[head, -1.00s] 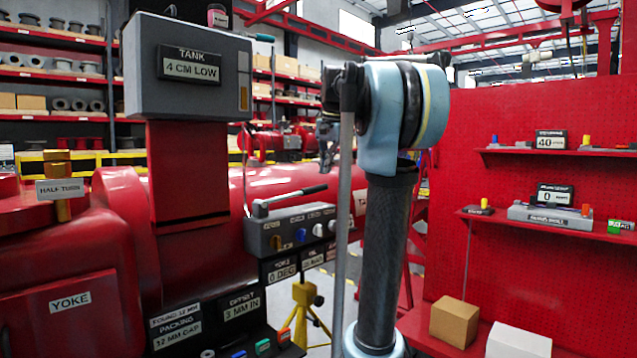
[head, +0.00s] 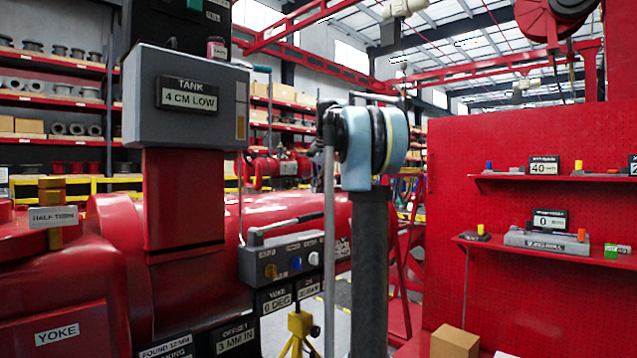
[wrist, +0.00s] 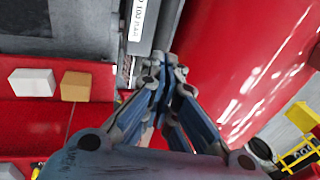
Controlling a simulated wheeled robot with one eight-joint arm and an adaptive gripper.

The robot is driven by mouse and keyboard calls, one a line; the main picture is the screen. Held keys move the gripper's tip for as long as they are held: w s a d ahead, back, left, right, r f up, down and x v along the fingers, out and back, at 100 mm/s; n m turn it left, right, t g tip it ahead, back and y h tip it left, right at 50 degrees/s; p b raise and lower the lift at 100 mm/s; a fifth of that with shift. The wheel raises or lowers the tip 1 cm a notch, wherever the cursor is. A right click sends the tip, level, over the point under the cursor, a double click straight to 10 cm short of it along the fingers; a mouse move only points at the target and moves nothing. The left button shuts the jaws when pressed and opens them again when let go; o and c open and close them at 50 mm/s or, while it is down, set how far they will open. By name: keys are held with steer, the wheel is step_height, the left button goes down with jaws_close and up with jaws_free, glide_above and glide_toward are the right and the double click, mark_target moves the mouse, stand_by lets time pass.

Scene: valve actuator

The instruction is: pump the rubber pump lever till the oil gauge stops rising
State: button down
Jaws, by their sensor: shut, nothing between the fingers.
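A grey tank box (head: 185,115) labelled "TANK 4 CM LOW" stands at the upper left of the head view. A narrow amber strip (head: 240,98), which looks like the oil gauge, is on its right side. A lever (head: 288,225) with a dark grip lies slanted over a grey control block (head: 278,262) with several knobs; it appears to be the pump lever. My gripper (wrist: 165,75) is shut and empty in the wrist view, with its fingertips close together. In the head view my wrist hides it. I cannot tell its distance to the lever.
A large red horizontal cylinder (head: 275,207) lies behind the control block. A yellow stand (head: 300,325) is below it. A red panel (head: 480,170) with shelves is at the right, with a cardboard box (head: 455,342) low down. The wrist view also shows a white box (wrist: 32,82).

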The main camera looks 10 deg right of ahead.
mark_target(315, 215)
steer(key=x, duration=0.8)
steer(key=shift+s, duration=0.1)
